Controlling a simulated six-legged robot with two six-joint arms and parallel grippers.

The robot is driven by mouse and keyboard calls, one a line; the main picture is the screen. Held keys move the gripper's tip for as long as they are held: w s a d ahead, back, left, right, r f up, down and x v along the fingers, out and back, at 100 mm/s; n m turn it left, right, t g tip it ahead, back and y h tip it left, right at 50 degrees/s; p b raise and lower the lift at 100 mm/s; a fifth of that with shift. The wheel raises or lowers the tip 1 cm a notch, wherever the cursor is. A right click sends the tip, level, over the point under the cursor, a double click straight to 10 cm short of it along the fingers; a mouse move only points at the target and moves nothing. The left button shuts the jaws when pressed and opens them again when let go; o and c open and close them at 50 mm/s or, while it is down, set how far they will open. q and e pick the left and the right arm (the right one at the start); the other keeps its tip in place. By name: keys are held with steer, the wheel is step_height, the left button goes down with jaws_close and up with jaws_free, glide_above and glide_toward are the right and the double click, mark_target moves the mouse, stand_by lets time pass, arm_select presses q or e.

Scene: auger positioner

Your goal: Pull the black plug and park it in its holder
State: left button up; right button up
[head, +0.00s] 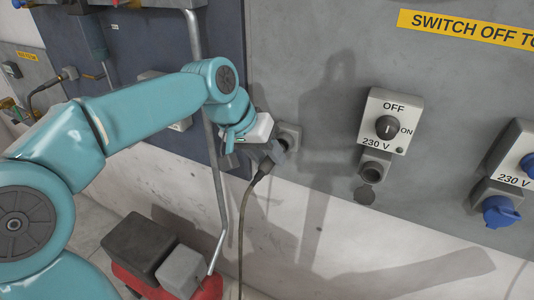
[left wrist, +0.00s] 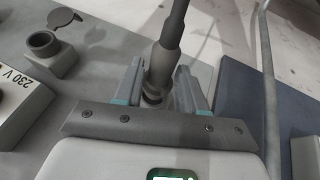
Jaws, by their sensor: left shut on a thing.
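My left gripper (head: 266,147) is shut on the black plug (head: 265,165), whose cable hangs down below it. The left wrist view shows the plug (left wrist: 160,68) between the two fingers (left wrist: 161,92). The plug is right at a small grey holder (head: 290,136) on the grey panel. The gripper hides the contact, so I cannot tell whether the plug is seated in it. To the right, the grey 230 V socket (head: 373,170) is empty, with its round lid (head: 365,196) hanging open. The empty socket (left wrist: 43,44) also shows in the left wrist view. My right gripper is not in view.
A switch box (head: 393,118) marked OFF and ON sits above the empty socket. A blue plug (head: 500,211) is at the right edge. A metal pipe (head: 213,170) runs down left of the holder. A red object with grey boxes (head: 180,269) stands below.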

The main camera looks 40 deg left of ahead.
arm_select(q)
steer(key=shift+w+a+r+p, duration=0.1)
steer(key=shift+w+a+p, duration=0.1)
steer(key=shift+w+p, duration=0.4)
steer(key=shift+w+a+p, duration=0.2)
steer(key=shift+w, duration=0.65)
steer(key=o, duration=1.2)
steer(key=shift+w, duration=0.1)
steer(key=shift+o, duration=0.2)
steer(key=p+v, duration=0.1)
steer(key=v, duration=1.5)
steer(key=shift+p, duration=0.4)
